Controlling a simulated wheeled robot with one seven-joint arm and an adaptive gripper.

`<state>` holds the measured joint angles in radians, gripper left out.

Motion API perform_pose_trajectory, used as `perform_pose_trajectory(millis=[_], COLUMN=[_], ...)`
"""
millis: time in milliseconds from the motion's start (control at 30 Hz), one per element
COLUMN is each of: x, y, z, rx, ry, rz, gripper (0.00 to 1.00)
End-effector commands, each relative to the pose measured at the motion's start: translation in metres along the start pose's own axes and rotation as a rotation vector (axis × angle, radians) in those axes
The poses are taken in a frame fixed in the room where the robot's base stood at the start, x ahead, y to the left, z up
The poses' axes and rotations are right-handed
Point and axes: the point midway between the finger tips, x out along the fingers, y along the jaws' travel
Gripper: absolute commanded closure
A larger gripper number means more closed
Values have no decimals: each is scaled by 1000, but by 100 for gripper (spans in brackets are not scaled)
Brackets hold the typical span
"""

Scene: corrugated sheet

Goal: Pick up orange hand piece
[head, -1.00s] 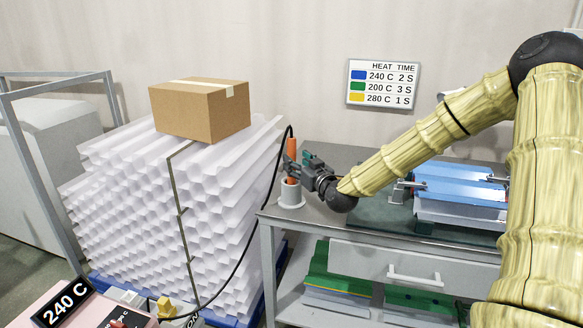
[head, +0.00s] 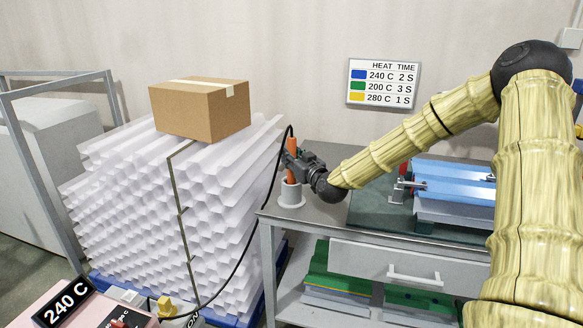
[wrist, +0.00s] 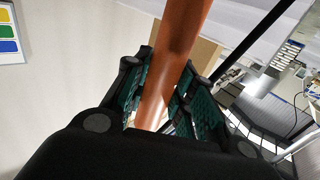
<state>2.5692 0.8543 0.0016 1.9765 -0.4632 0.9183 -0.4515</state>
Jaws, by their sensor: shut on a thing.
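The orange hand piece (head: 292,147) stands upright in a round grey holder (head: 291,194) at the left end of the metal table. A black cable runs from its top. My gripper (head: 292,160) reaches it from the right and is shut around its shaft, just above the holder. In the wrist view, the orange shaft (wrist: 172,65) lies between the green-padded fingers of my gripper (wrist: 165,95). The lower end of the hand piece is hidden in the holder.
The black cable (head: 261,235) hangs down past the table's left edge. A stack of white corrugated sheets (head: 150,215) with a cardboard box (head: 200,110) on top stands left. A heat-time sign (head: 384,84) hangs on the wall.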

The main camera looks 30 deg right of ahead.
Motion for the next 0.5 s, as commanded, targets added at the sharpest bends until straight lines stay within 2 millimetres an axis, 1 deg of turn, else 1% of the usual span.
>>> perform_pose_trajectory(millis=[300, 367, 500], x=[0, 0, 0], y=[0, 0, 0], z=[-3, -7, -22], rx=[0, 0, -1], ry=[2, 2, 3], rz=[0, 0, 0], gripper=[96, 96, 96])
